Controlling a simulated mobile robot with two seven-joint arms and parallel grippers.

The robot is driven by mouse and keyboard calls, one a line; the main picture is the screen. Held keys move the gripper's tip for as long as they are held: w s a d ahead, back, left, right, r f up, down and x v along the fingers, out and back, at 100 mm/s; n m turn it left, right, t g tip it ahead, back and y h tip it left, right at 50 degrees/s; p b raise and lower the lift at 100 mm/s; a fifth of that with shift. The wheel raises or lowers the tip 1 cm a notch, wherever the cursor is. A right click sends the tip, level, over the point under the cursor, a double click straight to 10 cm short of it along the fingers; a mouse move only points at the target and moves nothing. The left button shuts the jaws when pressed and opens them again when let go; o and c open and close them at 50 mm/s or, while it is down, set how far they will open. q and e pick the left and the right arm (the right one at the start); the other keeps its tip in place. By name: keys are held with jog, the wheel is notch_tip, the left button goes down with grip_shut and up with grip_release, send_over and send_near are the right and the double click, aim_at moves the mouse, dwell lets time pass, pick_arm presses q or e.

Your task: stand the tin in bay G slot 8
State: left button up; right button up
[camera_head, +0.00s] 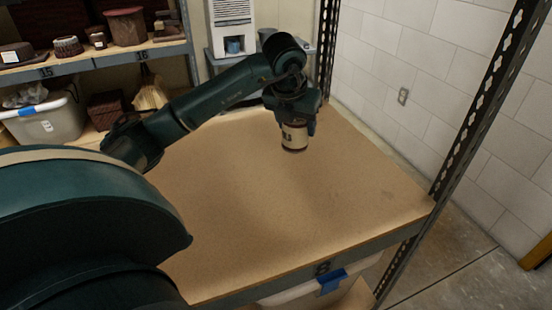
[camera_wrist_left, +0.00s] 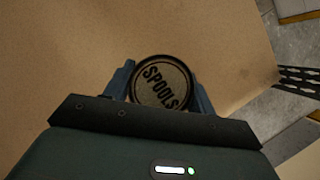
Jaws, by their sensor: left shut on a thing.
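The tin (camera_head: 294,136) is a small cream can with a dark rim and dark lettering. In the left wrist view its round lid (camera_wrist_left: 160,82) reads "SPOOLS". My left gripper (camera_head: 298,122) is shut on it from above, with a blue finger on either side in the wrist view (camera_wrist_left: 160,92). The tin hangs upright at the far right part of the tan shelf board (camera_head: 270,210); I cannot tell whether its base touches the board. The front edge of this shelf carries the label 8 (camera_head: 322,268). My right gripper is not in view.
Metal rack posts stand at the right (camera_head: 470,105) and behind the tin (camera_head: 327,50). The board around the tin is bare. A white bin with a blue tag (camera_head: 330,284) sits below the board.

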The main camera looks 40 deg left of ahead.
pick_arm(q)
jog(key=shift+w+a+f, duration=0.15)
jog(key=shift+f, duration=0.1)
jog(key=shift+n, duration=0.3)
notch_tip(320, 180, down, 9)
jog(key=shift+f+b, duration=0.2)
jog(key=shift+b, duration=0.6)
jog(key=shift+r, duration=0.1)
jog(key=o, duration=1.2)
